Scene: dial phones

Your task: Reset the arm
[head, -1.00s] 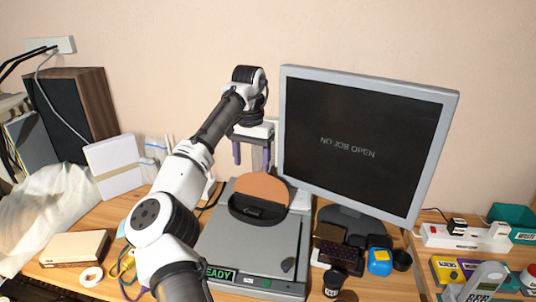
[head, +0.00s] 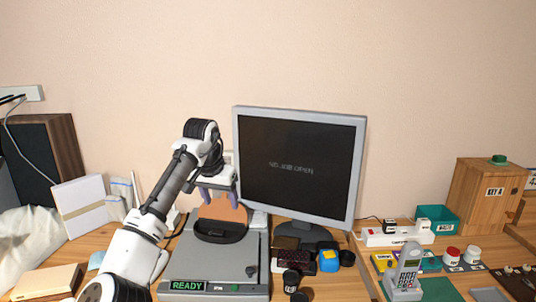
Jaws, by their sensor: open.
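My gripper (head: 219,196) is in the left middle of the head view, at the end of my white and dark arm. Its two purple fingers point down and stand apart, with nothing seen between them. It is in front of the wall, just left of the monitor (head: 299,165) and by the top of the brown rounded panel (head: 223,209) on the grey machine (head: 213,260). I cannot tell the exact gap between the fingers and the panel.
A silver phone (head: 404,272) stands upright at the right. Small blocks and jars, with a blue and yellow one (head: 329,260), lie below the monitor. A power strip (head: 398,235), teal bin (head: 437,219) and wooden KEY A cabinet (head: 485,197) are farther right. A speaker (head: 45,160) stands left.

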